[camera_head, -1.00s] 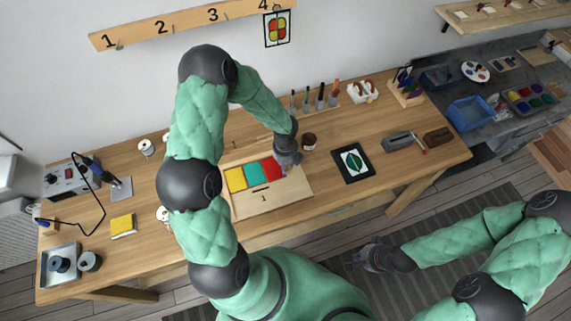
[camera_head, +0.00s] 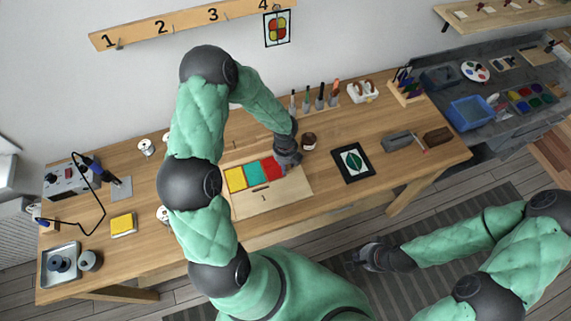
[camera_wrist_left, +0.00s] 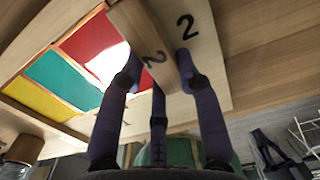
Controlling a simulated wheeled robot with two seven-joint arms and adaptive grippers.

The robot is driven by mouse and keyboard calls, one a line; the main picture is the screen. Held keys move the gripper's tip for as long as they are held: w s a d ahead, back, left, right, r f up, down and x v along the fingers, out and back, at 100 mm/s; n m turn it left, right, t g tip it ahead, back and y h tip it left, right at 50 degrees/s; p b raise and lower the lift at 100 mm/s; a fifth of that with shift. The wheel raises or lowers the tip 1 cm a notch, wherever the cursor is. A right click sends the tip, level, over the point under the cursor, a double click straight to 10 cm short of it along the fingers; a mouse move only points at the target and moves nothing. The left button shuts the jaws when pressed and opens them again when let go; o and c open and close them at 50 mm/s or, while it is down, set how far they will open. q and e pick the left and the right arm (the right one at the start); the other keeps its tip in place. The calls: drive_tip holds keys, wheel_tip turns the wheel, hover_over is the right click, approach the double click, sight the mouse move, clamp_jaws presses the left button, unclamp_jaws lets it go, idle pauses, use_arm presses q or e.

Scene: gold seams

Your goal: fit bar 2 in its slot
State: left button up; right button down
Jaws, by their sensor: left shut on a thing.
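The pale wooden board (camera_head: 285,199) lies on the bench with yellow (camera_head: 236,179), teal (camera_head: 256,173) and red (camera_head: 272,166) panels. A dark number 2 is printed on its margin in the left wrist view (camera_wrist_left: 210,60). My left gripper (camera_head: 288,163) is over the board's right end. Its fingers (camera_wrist_left: 160,85) are shut on bar 2 (camera_wrist_left: 138,28), a wooden bar marked 2, between the red panel and the margin number. The bar's underside and its slot are hidden, so I cannot tell whether it is seated. My right gripper (camera_head: 360,256) is low in front of the bench, away from the board; its finger opening is unclear.
A brown jar (camera_head: 308,141) stands close behind my left gripper. A dark framed leaf picture (camera_head: 353,162) lies right of the board. The bench front right of the board is clear.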

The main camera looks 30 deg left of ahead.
idle(0.6)
use_arm(q)
drive_tip(key=o, duration=1.6)
drive_tip(key=shift+r+p, duration=3.4)
drive_tip(key=shift+r, duration=0.1)
drive_tip(key=shift+s+f, duration=0.1)
